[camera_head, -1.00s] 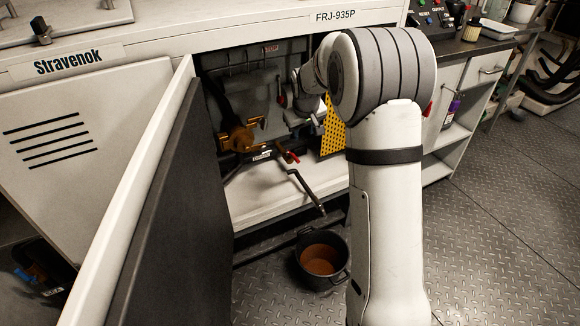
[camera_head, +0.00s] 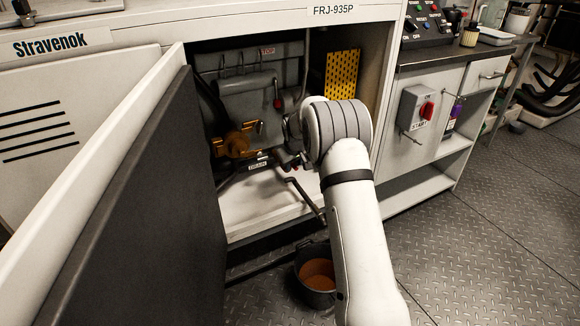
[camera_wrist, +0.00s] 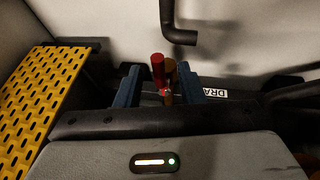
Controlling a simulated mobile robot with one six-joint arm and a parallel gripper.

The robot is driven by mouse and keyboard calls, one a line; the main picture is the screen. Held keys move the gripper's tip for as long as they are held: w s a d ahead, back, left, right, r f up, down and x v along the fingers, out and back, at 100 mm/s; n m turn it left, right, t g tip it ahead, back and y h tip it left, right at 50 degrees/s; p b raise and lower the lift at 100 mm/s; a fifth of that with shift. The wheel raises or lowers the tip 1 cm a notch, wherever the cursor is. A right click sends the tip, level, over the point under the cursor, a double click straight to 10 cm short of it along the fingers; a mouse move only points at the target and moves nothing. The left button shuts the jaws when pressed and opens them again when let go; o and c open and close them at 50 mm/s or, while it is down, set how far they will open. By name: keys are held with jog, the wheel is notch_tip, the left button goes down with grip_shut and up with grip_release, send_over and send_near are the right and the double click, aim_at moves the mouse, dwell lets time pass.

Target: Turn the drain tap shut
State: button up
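The drain tap's red handle (camera_wrist: 157,70) stands between my gripper's two blue fingers in the wrist view, beside a brass part (camera_wrist: 170,75). My gripper (camera_wrist: 158,77) is open, with a finger on either side of the handle; I cannot tell whether either touches it. The DRAIN label (camera_head: 258,165) is on the pipe left of the tap in the head view. There my arm hides most of the tap, and my gripper shows only as a dark part near it. A bent drain pipe (camera_head: 302,196) runs down from the tap area.
A black bucket (camera_head: 303,262) holding brown liquid stands on the floor below. The cabinet door (camera_head: 165,190) stands open at left. An orange-brown valve (camera_head: 238,142) is left of the tap. A yellow perforated panel (camera_head: 342,78) also shows close by in the wrist view (camera_wrist: 42,92).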

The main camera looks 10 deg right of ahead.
grip_shut()
dwell(0.4)
